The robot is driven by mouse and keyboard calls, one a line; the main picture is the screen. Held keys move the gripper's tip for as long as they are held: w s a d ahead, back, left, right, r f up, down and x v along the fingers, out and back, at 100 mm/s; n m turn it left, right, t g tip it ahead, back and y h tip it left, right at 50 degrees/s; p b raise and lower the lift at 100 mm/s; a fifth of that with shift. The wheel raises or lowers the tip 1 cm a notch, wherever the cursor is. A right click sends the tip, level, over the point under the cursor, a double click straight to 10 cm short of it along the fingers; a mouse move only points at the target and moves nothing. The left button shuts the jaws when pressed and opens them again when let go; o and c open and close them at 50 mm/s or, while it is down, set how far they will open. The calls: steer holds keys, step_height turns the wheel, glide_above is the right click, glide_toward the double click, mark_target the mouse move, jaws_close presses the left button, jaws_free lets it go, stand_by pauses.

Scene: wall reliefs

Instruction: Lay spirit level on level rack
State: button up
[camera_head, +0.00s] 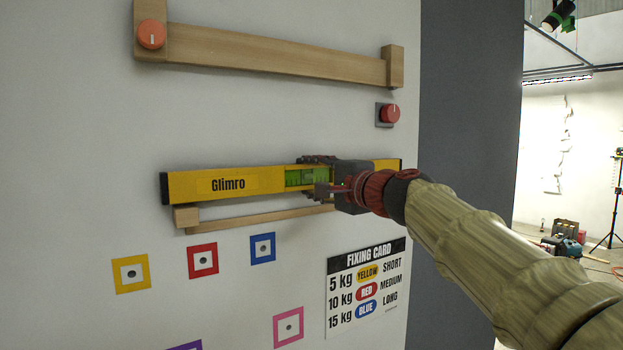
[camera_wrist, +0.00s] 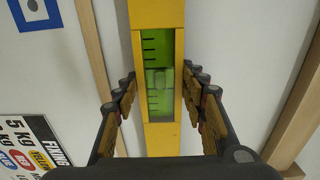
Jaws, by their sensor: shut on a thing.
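The spirit level (camera_head: 228,184) is a long yellow bar with black end caps, a green vial window and the word Glimro. It lies nearly level along the white wall. My gripper (camera_head: 318,176) is shut on it around the vial window; the wrist view shows my fingers (camera_wrist: 160,98) on both sides of the yellow level (camera_wrist: 158,14). The level rack (camera_head: 262,218) is a wooden ledge with a block at its left end, just below the level. The level's left part is right above that block; I cannot tell whether they touch. My gripper and arm hide the rack's right end.
A higher wooden rail (camera_head: 270,54) carries an orange knob (camera_head: 151,34) at its left. A red knob (camera_head: 390,113) sits below its right end. Coloured square frames and a fixing card (camera_head: 366,288) are on the wall below. The grey wall edge (camera_head: 470,120) is at right.

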steer(key=shift+f+b, duration=0.35)
steer(key=shift+b, duration=0.2)
stand_by(0.6)
steer(key=o, duration=1.3)
steer(key=shift+f, duration=0.1)
steer(key=shift+f, duration=0.1)
